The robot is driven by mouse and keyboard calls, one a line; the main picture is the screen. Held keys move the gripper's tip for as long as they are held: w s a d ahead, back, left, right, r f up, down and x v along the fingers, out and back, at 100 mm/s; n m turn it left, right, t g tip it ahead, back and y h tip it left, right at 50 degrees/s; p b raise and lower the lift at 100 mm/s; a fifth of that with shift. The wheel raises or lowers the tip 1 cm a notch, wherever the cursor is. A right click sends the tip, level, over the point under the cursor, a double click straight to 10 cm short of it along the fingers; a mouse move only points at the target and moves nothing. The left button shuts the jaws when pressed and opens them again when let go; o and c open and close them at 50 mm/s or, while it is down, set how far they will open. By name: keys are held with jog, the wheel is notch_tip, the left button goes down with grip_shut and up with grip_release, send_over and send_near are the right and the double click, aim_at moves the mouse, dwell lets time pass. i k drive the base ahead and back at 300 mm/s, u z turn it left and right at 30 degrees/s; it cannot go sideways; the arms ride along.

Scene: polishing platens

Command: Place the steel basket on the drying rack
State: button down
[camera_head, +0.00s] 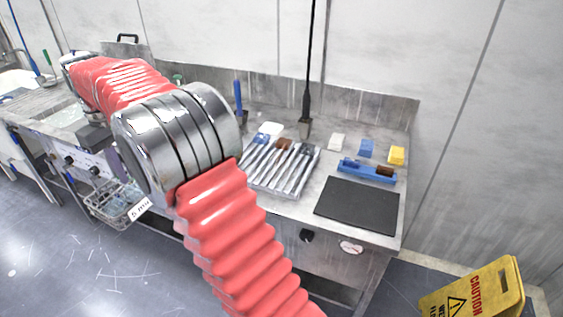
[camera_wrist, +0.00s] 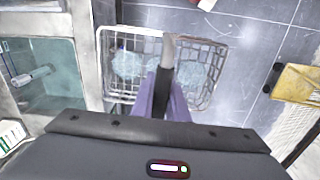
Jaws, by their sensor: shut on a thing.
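The steel basket (camera_head: 113,204) is a wire basket at the left in the head view, out in front of the bench edge and above the floor. In the wrist view the basket (camera_wrist: 212,85) holds pale, glassy-looking round pieces. My gripper (camera_wrist: 161,98) has its purple fingers shut on the basket's upright handle (camera_wrist: 168,50). In the head view the gripper is mostly hidden behind my arm. A rack of slanted steel bars (camera_head: 282,168), probably the drying rack, stands on the bench, right of my arm and well right of the basket.
A dark mat (camera_head: 358,205) and a blue tray (camera_head: 367,171) lie on the bench's right part. A tall black post (camera_head: 307,75) rises behind the rack. A yellow caution sign (camera_head: 478,290) stands on the floor. A basin with greenish liquid (camera_wrist: 48,75) is left of the basket.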

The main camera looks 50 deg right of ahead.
aim_at(266, 170)
jog(key=z, duration=0.55)
jog(key=i, duration=1)
jog(key=z, duration=0.05)
